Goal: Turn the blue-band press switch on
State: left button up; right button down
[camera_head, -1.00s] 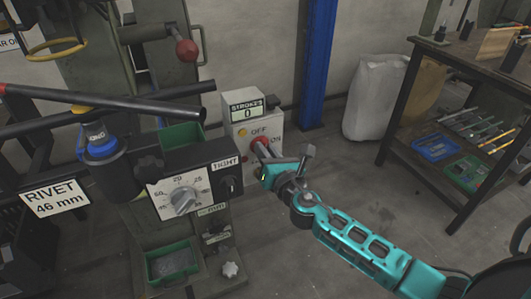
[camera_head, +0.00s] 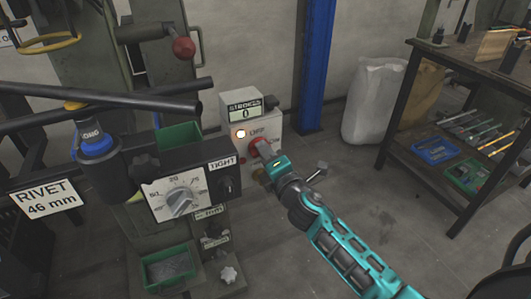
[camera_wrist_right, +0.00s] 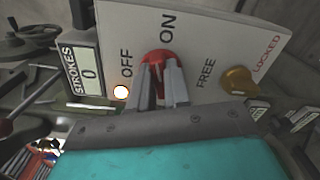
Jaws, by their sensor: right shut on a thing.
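The control box (camera_head: 238,105) stands beside the press with the blue band (camera_head: 97,146). Its red switch (camera_head: 261,147) sits between the OFF and ON labels. In the wrist view the red switch (camera_wrist_right: 157,58) shows between my right gripper's fingers (camera_wrist_right: 158,78), which are closed on it. The fingers hide much of it, so I cannot tell exactly where it points. The lamp (camera_head: 241,133) by OFF glows bright white, also in the wrist view (camera_wrist_right: 121,92). My right gripper (camera_head: 266,158) reaches the switch from the lower right. My left gripper is not in view.
The STROKES display (camera_head: 245,111) reads 0. A yellow knob (camera_wrist_right: 239,80) sits between FREE and LOCKED. The press dial (camera_head: 180,202) is left of my arm. A blue post (camera_head: 317,65), white sack (camera_head: 375,100) and workbench (camera_head: 455,65) stand behind and right.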

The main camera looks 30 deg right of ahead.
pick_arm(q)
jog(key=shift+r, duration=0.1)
pick_arm(e)
jog(key=shift+f+m, duration=0.1)
jog(key=shift+m, duration=1.6)
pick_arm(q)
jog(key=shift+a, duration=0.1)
pick_arm(e)
jog(key=c, duration=1.1)
grip_release()
pick_arm(q)
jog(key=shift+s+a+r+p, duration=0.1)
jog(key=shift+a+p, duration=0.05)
jog(key=shift+p, duration=0.5)
pick_arm(e)
jog(key=s, duration=1.3)
jog(key=shift+a, duration=0.35)
jog(key=shift+w, duration=0.1)
